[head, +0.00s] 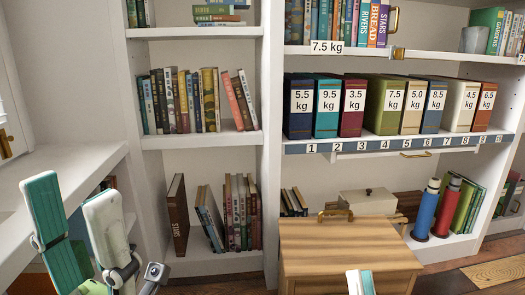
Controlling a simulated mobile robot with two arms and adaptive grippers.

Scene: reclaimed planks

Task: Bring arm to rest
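My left gripper (76,192) is at the lower left, close to the camera. Its two teal-and-white fingers point up and stand apart, with nothing seen between them. It is in front of a white ledge and left of the bookshelf. Of my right gripper (360,282), only a small white-and-teal tip shows at the bottom edge, in front of the wooden chest. The rest of it is out of frame, so its opening is hidden.
A white bookshelf (271,140) holds books and a row of weight-labelled boxes (355,105). A wooden chest (345,238) with a brass handle stands before it. Blue (425,212) and red (447,207) cylinders stand on the low shelf. A white ledge (60,165) runs along the left.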

